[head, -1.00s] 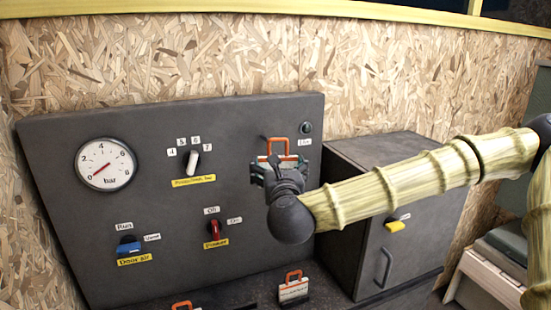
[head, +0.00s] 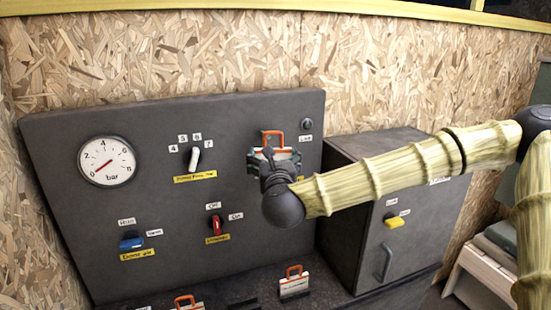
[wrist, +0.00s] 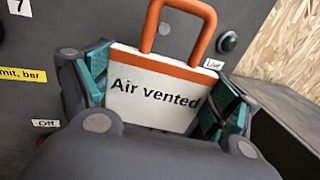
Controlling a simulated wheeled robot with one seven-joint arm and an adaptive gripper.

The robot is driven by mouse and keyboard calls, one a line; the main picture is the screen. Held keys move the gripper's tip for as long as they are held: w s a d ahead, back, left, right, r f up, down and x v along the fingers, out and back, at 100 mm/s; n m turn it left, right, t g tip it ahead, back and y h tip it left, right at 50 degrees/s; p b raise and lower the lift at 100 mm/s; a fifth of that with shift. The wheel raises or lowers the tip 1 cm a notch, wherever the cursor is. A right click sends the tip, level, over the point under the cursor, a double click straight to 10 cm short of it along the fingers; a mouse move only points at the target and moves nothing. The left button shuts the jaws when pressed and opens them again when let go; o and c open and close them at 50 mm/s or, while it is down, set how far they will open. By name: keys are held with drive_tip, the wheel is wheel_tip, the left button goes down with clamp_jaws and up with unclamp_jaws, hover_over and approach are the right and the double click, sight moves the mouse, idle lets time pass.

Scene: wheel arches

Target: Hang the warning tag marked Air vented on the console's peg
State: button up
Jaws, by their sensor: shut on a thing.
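The white warning tag marked Air vented (wrist: 155,88) is between the green-padded fingers of my gripper (wrist: 158,98) in the wrist view. It has an orange top band and an orange loop handle (wrist: 178,22) pointing up. In the head view my gripper (head: 273,160) is shut on the tag in front of the upper right of the grey console (head: 120,200). The orange loop (head: 273,138) shows above the fingers against the console face.
Two other orange-handled tags stand on the lower ledge, one (head: 294,284) at the right and one (head: 186,303) partly cut off. A dial gauge (head: 106,161) and several knobs are on the console. A grey cabinet (head: 360,210) stands to the right. A round Live indicator (head: 306,125) is close by.

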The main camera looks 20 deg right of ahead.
drive_tip(key=shift+w+f+b, duration=0.1)
drive_tip(key=shift+w+f, duration=0.1)
drive_tip(key=shift+w, duration=0.75)
drive_tip(key=shift+w+f+b, duration=0.1)
drive_tip(key=shift+w+f, duration=0.15)
drive_tip(key=shift+w, duration=0.7)
drive_tip(key=shift+w+f+b, duration=0.1)
drive_tip(key=shift+w+f, duration=0.1)
drive_tip(key=shift+w, duration=0.75)
drive_tip(key=shift+a, duration=0.1)
drive_tip(key=o, duration=0.8)
